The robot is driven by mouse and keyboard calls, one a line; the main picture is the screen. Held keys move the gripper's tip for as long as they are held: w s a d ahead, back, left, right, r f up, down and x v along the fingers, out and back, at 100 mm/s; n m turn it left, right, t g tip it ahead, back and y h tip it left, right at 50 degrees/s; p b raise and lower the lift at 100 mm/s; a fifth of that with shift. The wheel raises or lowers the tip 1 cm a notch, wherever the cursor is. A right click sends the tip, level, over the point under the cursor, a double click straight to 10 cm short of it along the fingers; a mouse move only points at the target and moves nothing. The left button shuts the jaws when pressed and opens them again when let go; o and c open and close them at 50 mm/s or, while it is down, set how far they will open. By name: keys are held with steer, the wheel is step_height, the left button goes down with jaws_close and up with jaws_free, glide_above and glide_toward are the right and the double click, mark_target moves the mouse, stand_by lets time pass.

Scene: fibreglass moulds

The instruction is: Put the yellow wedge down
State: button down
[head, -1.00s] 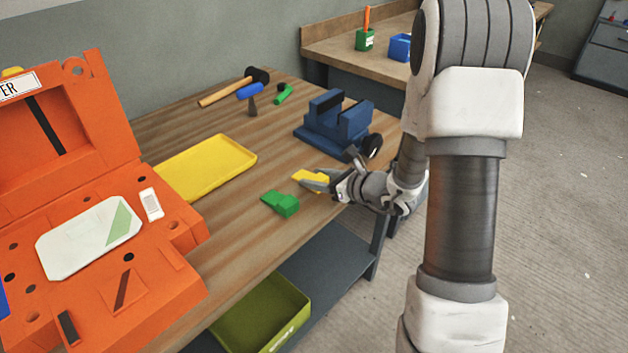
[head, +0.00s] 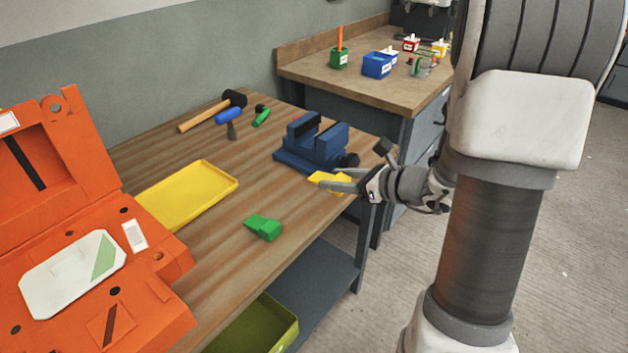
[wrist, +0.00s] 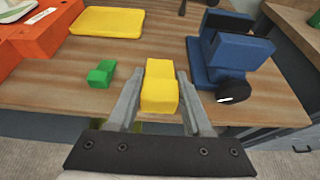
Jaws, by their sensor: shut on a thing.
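The yellow wedge (head: 328,180) is held between the fingers of my gripper (head: 338,181), near the right front edge of the wooden workbench. In the wrist view the yellow wedge (wrist: 160,86) sits between both fingers of my gripper (wrist: 160,92), with a finger against each side. I cannot tell whether the wedge touches the bench top or hangs just above it. A green wedge (head: 263,228) lies on the bench to the left of my gripper, and shows in the wrist view (wrist: 101,74) too.
A blue vise (head: 315,145) stands close behind my gripper. A yellow tray (head: 188,195), a hammer (head: 205,113) and an open orange mould (head: 160,225) occupy the left and back. Bare wood lies between the tray, vise and green wedge. An olive bin (head: 262,325) sits below.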

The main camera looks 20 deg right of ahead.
mark_target(322, 176)
steer(key=shift+s+d+r, duration=0.55)
steer(key=shift+d+r, duration=0.1)
steer(key=shift+d, duration=0.1)
steer(key=shift+w+a+p, duration=0.1)
steer(key=shift+a+p, duration=0.15)
steer(key=shift+p, duration=0.25)
steer(key=shift+m+h, duration=0.3)
steer(key=a+p, duration=0.1)
steer(key=w+a+p, duration=0.1)
steer(key=a+p, duration=0.2)
steer(key=shift+w+f, duration=0.3)
steer(key=shift+w, duration=0.1)
steer(key=shift+m+t+h, duration=0.4)
steer(key=shift+h, duration=0.1)
steer(key=a+f+p, duration=0.1)
steer(key=a, duration=0.1)
steer(key=a+f+p, duration=0.1)
steer(key=f+p, duration=0.1)
steer(key=shift+w+a, duration=0.1)
steer(key=shift+a, duration=0.3)
steer(key=shift+s, duration=0.2)
